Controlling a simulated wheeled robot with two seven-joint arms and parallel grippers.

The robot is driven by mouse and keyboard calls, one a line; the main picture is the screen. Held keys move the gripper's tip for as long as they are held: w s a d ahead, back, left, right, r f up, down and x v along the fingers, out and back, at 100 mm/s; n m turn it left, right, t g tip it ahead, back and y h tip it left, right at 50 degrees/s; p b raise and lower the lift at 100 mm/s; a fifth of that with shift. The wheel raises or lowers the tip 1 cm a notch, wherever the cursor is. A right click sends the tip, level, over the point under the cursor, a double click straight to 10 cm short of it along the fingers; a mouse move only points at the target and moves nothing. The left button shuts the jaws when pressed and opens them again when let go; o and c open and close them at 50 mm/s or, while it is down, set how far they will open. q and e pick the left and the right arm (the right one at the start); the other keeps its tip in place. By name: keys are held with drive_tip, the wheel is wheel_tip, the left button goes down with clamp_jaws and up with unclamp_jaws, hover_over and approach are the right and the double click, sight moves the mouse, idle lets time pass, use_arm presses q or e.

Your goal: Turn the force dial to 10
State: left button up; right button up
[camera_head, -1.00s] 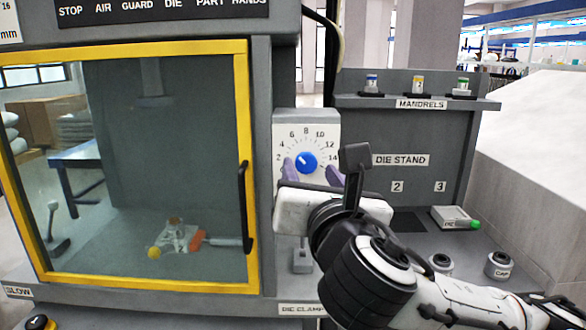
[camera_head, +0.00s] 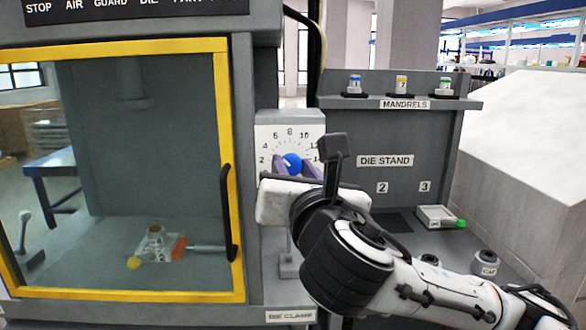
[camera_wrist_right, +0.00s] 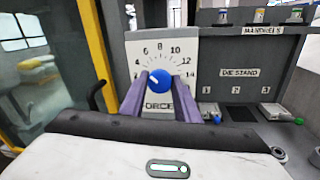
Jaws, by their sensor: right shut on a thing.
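The force dial is a blue round knob (camera_head: 292,160) on a white scale plate (camera_head: 292,132), fixed beside the yellow-framed door. The scale numbers run clockwise from 2 up to 14. A small white mark on the knob seems to point up and left, on the low-number side; its exact reading is too small to tell. My right gripper (camera_head: 294,168) is shut on the knob, with one purple finger on each side. The wrist view shows the same knob (camera_wrist_right: 160,81) between the fingers (camera_wrist_right: 160,98). The fingers hide part of the lower scale. My left gripper is not in view.
The yellow-framed door (camera_head: 232,260) with its black handle (camera_head: 227,212) is close left of my right gripper. The die stand (camera_head: 385,160) is to the right, with several mandrels on its top shelf. A white tray with a green knob (camera_head: 440,217) lies below it.

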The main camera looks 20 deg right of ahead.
drive_tip(key=shift+m, duration=0.3)
drive_tip(key=m, duration=0.2)
drive_tip(key=shift+f+m, duration=0.1)
drive_tip(key=shift+m, duration=0.3)
drive_tip(key=m+t, duration=0.1)
drive_tip(key=m, duration=0.3)
drive_tip(key=shift+m+h, duration=0.3)
drive_tip(key=shift+m, duration=0.1)
drive_tip(key=m, duration=0.4)
drive_tip(key=shift+a+m+h+b, duration=0.1)
drive_tip(key=shift+m+h+b, duration=0.2)
drive_tip(key=shift+m+h, duration=0.5)
drive_tip(key=shift+m, duration=1.2)
drive_tip(key=o, duration=1)
